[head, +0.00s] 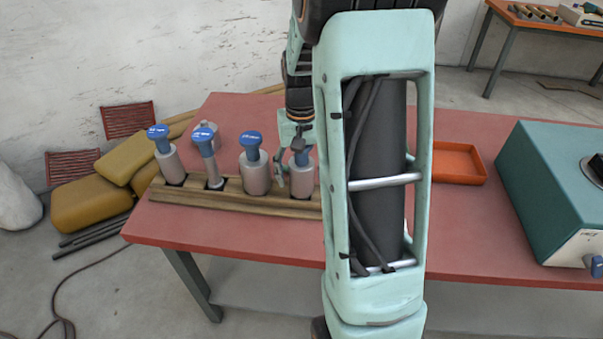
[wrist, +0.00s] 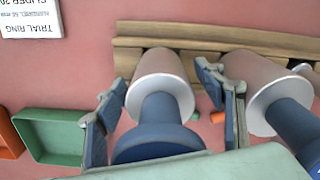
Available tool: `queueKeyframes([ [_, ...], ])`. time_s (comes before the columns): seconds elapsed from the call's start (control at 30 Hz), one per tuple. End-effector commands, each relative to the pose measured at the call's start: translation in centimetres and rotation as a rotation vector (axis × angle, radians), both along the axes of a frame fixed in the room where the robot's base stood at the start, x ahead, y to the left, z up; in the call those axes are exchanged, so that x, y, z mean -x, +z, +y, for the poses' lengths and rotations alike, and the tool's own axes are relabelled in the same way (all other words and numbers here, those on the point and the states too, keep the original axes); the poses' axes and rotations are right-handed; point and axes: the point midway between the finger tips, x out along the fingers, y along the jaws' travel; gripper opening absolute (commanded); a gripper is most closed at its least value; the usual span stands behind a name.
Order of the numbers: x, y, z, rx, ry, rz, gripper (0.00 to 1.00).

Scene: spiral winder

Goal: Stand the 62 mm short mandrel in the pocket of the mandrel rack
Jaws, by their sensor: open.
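The wooden mandrel rack (head: 240,203) lies along the left part of the red table and also shows in the wrist view (wrist: 128,60). Grey mandrels with blue handles stand in its row; their labels are too small to read, so I cannot tell sizes. The rightmost mandrel (head: 303,181) stands upright at the rack, its foot partly hidden by my arm. My gripper (head: 291,146) is open there. In the wrist view its fingers (wrist: 160,100) are on either side of this mandrel (wrist: 160,75), with gaps showing. The neighbouring mandrel (head: 254,172) stands close beside one finger.
Another grey piece (head: 207,129) stands behind the row. An orange tray (head: 460,163) and a teal machine (head: 550,190) are to the right. The wrist view shows a green tray (wrist: 50,152) and a white label card (wrist: 30,18). Free red tabletop lies before the rack.

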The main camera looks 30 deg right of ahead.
Motion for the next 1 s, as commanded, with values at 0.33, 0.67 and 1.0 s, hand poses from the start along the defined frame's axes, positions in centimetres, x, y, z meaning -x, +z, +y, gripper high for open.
queueKeyframes([
  [0.33, -0.1, 3.8, -0.1, 0.002, 0.000, -0.006, 0.63],
  [0.67, -0.1, 10.3, 0.0, 0.001, 0.000, -0.004, 0.63],
  [1.0, 0.0, 12.1, 0.0, 0.000, 0.000, 0.000, 0.63],
])
